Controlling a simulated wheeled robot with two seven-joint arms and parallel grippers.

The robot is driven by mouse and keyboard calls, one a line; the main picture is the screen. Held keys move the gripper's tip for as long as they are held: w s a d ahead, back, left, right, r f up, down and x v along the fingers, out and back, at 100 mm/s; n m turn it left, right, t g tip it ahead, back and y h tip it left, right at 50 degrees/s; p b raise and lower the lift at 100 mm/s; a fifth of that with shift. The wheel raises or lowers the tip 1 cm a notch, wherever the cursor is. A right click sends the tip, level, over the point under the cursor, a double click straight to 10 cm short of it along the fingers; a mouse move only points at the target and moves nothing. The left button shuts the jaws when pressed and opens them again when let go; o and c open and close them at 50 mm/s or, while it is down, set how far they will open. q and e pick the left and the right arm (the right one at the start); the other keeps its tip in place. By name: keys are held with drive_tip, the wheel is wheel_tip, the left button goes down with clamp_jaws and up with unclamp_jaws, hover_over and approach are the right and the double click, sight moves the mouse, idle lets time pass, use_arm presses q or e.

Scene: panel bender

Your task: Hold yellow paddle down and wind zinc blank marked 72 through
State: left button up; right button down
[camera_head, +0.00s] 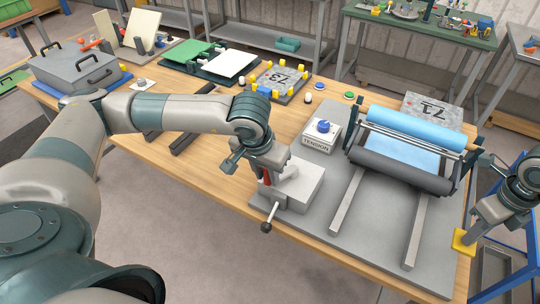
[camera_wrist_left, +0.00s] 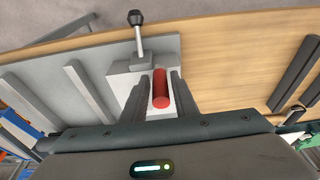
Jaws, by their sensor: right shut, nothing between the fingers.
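My left gripper (camera_head: 264,172) is over a grey block with a crank lever (camera_head: 268,222) that ends in a black knob. In the left wrist view, its fingers (camera_wrist_left: 161,82) stand on either side of a red grip (camera_wrist_left: 160,88), with narrow gaps beside it. My right gripper (camera_head: 474,226) is shut, its tip just above or on the yellow paddle (camera_head: 463,242) at the table's right edge; contact cannot be told. A grey plate (camera_head: 280,80) among yellow pegs bears a number like 72 or 78. Another grey plate (camera_head: 432,107), marked 71, lies behind the rollers.
A blue roller (camera_head: 415,129) and a dark roller (camera_head: 400,171) stand on the grey base, with two rails in front. A white TENSION box (camera_head: 318,140) with a blue knob is left of them. A lidded grey box (camera_head: 75,68) sits at the table's left end.

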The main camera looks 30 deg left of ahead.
use_arm(q)
drive_tip(key=shift+o, duration=0.7)
use_arm(e)
drive_tip(key=shift+s+f, duration=0.1)
drive_tip(key=shift+f, duration=0.1)
use_arm(q)
drive_tip(key=shift+w+r+v, duration=0.1)
drive_tip(key=shift+w+v, duration=0.2)
drive_tip(key=shift+v, duration=1)
drive_tip(key=shift+w+r+v, duration=0.1)
drive_tip(key=shift+w+v, duration=0.2)
drive_tip(key=shift+v, duration=0.95)
drive_tip(key=shift+w+r+v, duration=0.1)
drive_tip(key=shift+w+v, duration=0.25)
drive_tip(key=shift+v, duration=0.95)
drive_tip(key=shift+f, duration=0.1)
use_arm(e)
drive_tip(key=shift+r, duration=0.1)
use_arm(q)
drive_tip(key=shift+w, duration=0.15)
use_arm(e)
drive_tip(key=shift+w+r, duration=0.25)
drive_tip(key=shift+r, duration=0.55)
wheel_tip(320, 180, up, 8)
drive_tip(key=shift+f, duration=0.25)
use_arm(q)
drive_tip(key=shift+f, duration=0.1)
use_arm(e)
drive_tip(key=shift+s+f, duration=0.1)
